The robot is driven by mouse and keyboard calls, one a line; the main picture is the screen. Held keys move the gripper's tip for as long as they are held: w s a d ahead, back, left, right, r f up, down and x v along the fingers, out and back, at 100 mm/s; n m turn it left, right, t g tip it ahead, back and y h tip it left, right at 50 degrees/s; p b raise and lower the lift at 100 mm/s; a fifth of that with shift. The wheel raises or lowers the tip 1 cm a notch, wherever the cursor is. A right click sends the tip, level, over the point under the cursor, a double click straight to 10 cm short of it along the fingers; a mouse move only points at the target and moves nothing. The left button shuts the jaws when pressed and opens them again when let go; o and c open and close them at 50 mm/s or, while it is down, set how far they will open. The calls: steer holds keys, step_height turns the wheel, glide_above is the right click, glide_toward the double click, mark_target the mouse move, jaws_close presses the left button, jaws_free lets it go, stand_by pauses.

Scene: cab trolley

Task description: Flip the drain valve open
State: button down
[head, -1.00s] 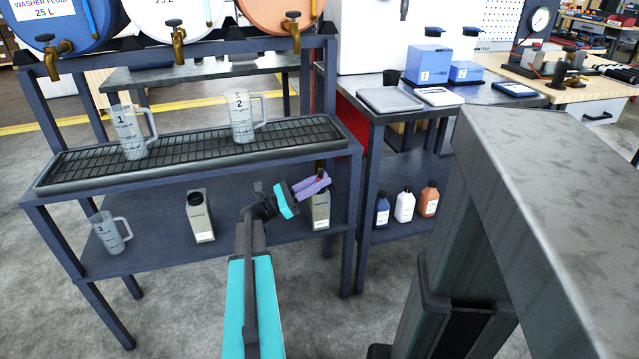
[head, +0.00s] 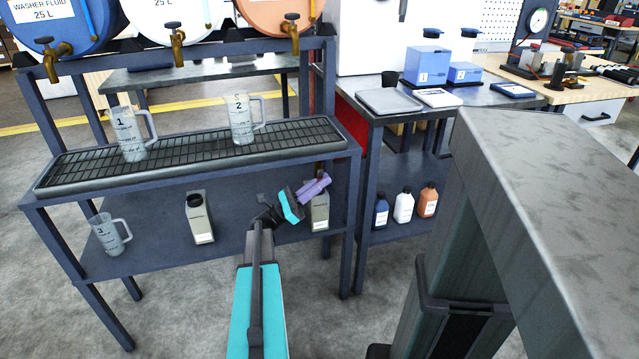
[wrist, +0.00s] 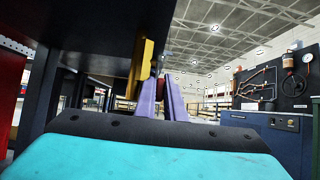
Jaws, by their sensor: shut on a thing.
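The drain valve (head: 320,167) hangs under the right end of the drip tray (head: 335,130), small and mostly hidden in the head view. In the wrist view a brass-yellow part of it (wrist: 143,62) hangs beside my fingers, with a small reddish piece seen between them. My gripper (head: 320,185) has purple fingers and reaches up and right below the tray end. It is shut on the valve's handle, which the fingers largely cover; the wrist view shows both fingers (wrist: 160,100) close to the brass part. The handle's exact angle is hard to tell.
A bottle (head: 320,212) stands on the lower shelf just behind my gripper, another (head: 199,218) further left. Jugs 1 (head: 130,135) and 2 (head: 241,120) stand on the tray, jug 3 (head: 108,235) on the shelf. The rack's right leg (head: 349,235) is near.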

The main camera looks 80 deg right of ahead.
steer(key=shift+s+g, duration=0.1)
steer(key=shift+g, duration=0.2)
steer(key=c, duration=2.1)
jaws_free()
steer(key=shift+w+a+f, duration=0.15)
steer(key=shift+w+f, duration=0.15)
steer(key=shift+w, duration=0.1)
steer(key=shift+w+a+f+p, duration=0.4)
steer(key=shift+w+a, duration=0.65)
steer(key=shift+w, duration=1.25)
steer(key=shift+w+a+f+p, duration=0.4)
steer(key=shift+w+a, duration=0.7)
steer(key=shift+w, duration=1.15)
steer(key=shift+w+a+f+p, duration=0.35)
steer(key=shift+w+a, duration=0.7)
steer(key=shift+w, duration=1.25)
